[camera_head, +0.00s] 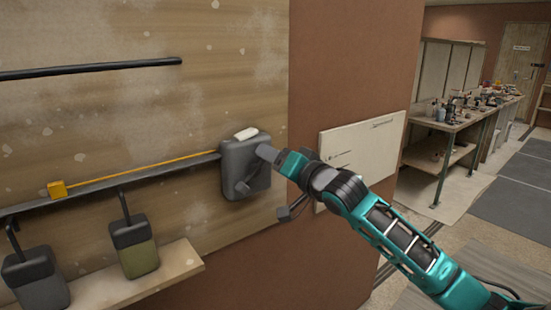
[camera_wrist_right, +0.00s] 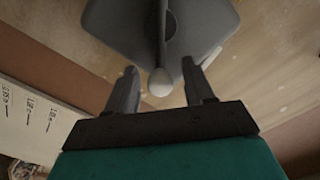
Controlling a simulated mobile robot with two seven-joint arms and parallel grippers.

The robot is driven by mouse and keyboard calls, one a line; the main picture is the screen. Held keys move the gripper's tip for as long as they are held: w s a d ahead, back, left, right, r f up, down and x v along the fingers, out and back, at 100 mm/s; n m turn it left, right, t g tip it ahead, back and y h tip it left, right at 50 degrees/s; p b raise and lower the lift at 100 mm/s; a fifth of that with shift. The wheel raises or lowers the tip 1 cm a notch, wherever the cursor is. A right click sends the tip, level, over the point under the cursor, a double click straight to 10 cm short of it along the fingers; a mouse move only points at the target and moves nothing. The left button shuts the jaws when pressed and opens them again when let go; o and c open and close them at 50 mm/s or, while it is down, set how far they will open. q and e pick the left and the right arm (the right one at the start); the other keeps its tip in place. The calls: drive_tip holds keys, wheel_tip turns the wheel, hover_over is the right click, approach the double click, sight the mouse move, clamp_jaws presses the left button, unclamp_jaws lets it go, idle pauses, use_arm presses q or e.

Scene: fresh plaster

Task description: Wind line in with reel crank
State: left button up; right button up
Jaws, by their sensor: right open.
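The reel is a dark grey rounded box (camera_head: 247,172) on the plastered board, with a pale piece on its top edge. A yellow line (camera_head: 140,168) runs from it leftward along a dark rail to an orange block (camera_head: 57,189). My right gripper (camera_head: 265,153) is at the reel's right side. In the right wrist view its two fingers (camera_wrist_right: 160,86) are open, with the round pale end of a crank-like rod (camera_wrist_right: 159,80) showing between them. I cannot tell whether they touch it. The reel's grey body (camera_wrist_right: 110,22) is behind the rod. My left gripper is out of view.
A dark bar (camera_head: 90,69) is fixed higher on the board. Two handled containers, one grey (camera_head: 38,280) and one olive (camera_head: 138,258), are at a wooden ledge (camera_head: 175,265) below. A pale panel (camera_head: 365,155) hangs right of the reel. A cluttered workbench (camera_head: 460,115) stands farther back.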

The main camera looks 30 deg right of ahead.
drive_tip(key=shift+c, duration=0.2)
clamp_jaws()
idle(0.4)
